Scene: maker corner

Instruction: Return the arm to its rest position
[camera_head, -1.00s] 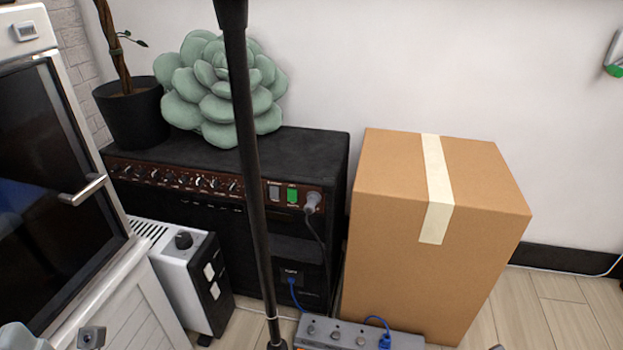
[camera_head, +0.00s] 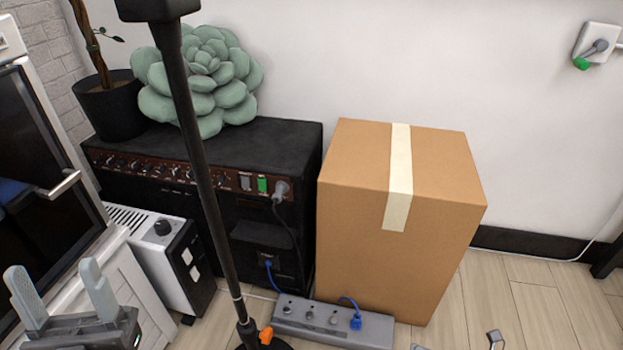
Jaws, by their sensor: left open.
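My left gripper (camera_head: 62,292) is at the lower left of the head view. Its two light grey fingers point up and stand well apart, with nothing between them. It is in front of the white-framed cabinet with the dark glass door (camera_head: 28,165), and I cannot tell how far off. Two small grey pieces show at the bottom edge, right of centre. They may be the tips of my right gripper, but too little shows to tell its state.
A black pole stand (camera_head: 205,190) rises in front of a black amplifier (camera_head: 225,140) with a green plush succulent (camera_head: 205,80) on top. A cardboard box (camera_head: 400,240), a grey power strip (camera_head: 325,322) and a white heater (camera_head: 165,255) stand nearby.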

